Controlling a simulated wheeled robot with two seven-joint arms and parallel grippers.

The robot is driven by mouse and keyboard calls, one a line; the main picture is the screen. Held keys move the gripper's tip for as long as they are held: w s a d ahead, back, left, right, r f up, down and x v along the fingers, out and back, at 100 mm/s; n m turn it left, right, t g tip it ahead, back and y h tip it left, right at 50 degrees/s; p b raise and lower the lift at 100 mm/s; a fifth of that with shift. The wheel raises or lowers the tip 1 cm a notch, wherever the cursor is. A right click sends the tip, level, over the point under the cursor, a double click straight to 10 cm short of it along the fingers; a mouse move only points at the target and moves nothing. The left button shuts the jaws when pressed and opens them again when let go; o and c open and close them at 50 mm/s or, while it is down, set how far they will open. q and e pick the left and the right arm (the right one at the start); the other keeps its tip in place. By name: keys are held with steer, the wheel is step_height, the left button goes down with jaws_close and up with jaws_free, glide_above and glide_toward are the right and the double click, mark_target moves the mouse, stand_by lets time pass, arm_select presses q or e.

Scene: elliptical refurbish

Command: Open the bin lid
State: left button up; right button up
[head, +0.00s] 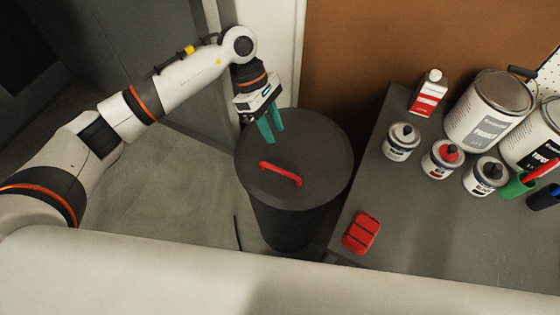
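The dark grey round bin (283,222) stands on the floor near the middle of the head view. Its flat lid (315,150) lies on top and closes it. A red bar handle (281,174) is fixed on the lid. My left gripper (271,138) hangs over the far left part of the lid, with two teal fingers pointing down. The fingers are a little apart with nothing visible between them. They are above and behind the handle in the picture, apart from it. My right gripper is not in view.
A grey table (420,220) stands close on the bin's right. It holds paint cans (489,110), small jars (401,142), a red and white bottle (429,93) and a red block (361,232). A brown panel (380,45) rises behind. Floor left of the bin is clear.

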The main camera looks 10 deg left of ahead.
mark_target(282, 170)
arm_select(q)
steer(key=shift+y, duration=0.4)
steer(key=p+x, duration=0.1)
steer(key=x, duration=0.3)
steer(key=p+x, duration=0.1)
steer(key=x, duration=0.2)
steer(key=a+x, duration=0.1)
steer(key=x, duration=0.3)
steer(key=shift+f+p, duration=0.4)
steer(key=shift+f, duration=0.05)
jaws_close()
